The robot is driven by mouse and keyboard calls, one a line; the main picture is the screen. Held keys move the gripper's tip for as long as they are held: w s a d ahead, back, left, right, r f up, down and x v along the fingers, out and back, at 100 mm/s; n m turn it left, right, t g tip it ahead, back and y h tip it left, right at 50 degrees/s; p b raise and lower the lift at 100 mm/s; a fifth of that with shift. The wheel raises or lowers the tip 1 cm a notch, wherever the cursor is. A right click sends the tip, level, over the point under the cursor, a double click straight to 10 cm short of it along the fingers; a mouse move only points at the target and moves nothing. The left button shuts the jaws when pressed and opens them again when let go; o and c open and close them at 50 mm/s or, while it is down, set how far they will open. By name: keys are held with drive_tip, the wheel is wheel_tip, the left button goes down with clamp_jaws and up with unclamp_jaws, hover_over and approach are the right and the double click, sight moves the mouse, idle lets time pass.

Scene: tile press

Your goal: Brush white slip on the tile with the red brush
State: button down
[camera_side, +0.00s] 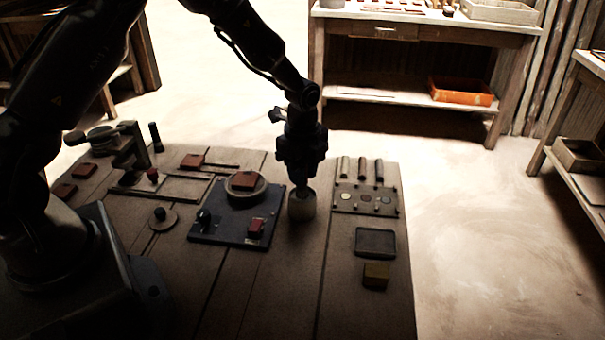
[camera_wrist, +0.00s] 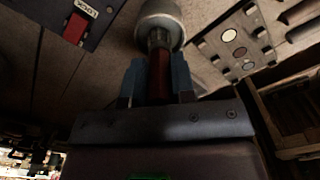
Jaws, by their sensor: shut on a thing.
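My gripper (camera_side: 303,188) points straight down over the pale round pot (camera_side: 302,208) in the side view. In the wrist view my gripper (camera_wrist: 158,82) is shut on the red brush (camera_wrist: 159,72). The brush's lower end reaches to or into the mouth of the pot (camera_wrist: 160,14). Its tip is hidden, and I cannot see the slip. A reddish tile (camera_side: 244,180) lies on the round wheel (camera_side: 246,194), left of my gripper and apart from it.
The wheel stands on a dark blue board (camera_side: 225,225) with a black knob (camera_side: 204,217) and a red switch (camera_side: 256,227). A plate with coloured discs (camera_side: 367,199) lies to the right.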

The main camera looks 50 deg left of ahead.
drive_tip(key=shift+r, duration=3)
